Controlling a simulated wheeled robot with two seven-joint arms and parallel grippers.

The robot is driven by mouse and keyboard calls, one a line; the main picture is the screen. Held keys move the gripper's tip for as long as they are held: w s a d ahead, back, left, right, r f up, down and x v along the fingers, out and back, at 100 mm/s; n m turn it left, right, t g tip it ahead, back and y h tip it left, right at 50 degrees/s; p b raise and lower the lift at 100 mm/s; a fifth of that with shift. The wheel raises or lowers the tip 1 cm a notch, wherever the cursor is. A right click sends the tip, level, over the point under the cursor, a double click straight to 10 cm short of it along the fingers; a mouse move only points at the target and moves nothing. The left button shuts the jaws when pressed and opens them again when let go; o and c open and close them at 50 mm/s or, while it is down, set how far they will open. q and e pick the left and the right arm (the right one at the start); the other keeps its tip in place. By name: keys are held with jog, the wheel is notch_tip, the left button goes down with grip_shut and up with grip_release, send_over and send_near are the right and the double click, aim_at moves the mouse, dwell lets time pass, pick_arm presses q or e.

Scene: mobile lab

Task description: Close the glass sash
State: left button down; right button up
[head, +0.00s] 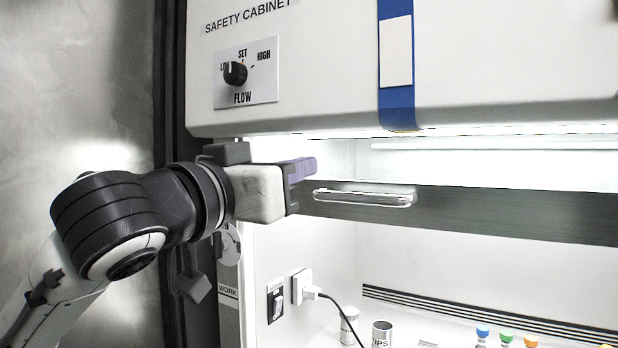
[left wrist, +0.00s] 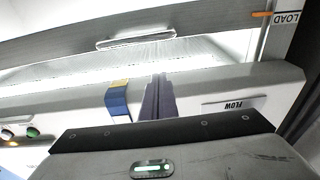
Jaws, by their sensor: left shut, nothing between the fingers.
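The glass sash shows by its dark grey lower rail (head: 510,213), which runs across the cabinet front partway down, with the opening below it. A clear bar handle (head: 363,197) sits on the rail; in the left wrist view the handle (left wrist: 136,38) lies beyond the fingertips, apart in the picture. My left gripper (head: 314,168) has its purple fingers shut and empty, just left of and above the handle in the head view. The fingers (left wrist: 159,80) also show together in the left wrist view. Contact with the glass cannot be told. My right gripper is out of view.
The white cabinet hood (head: 320,70) with a flow knob (head: 235,73) and a blue strip (head: 397,110) overhangs the sash. Inside stand cups (head: 382,334) and several coloured-cap vials (head: 506,337). A plug (head: 302,287) with a black cord is on the side wall.

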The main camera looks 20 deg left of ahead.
pick_arm(q)
jog(key=p+x, duration=0.2)
jog(key=x, duration=0.7)
jog(key=shift+s+a+f, duration=0.1)
jog(key=shift+s+f, duration=0.15)
jog(key=shift+f, duration=0.75)
jog(key=shift+s+f, duration=0.25)
jog(key=shift+f, duration=0.75)
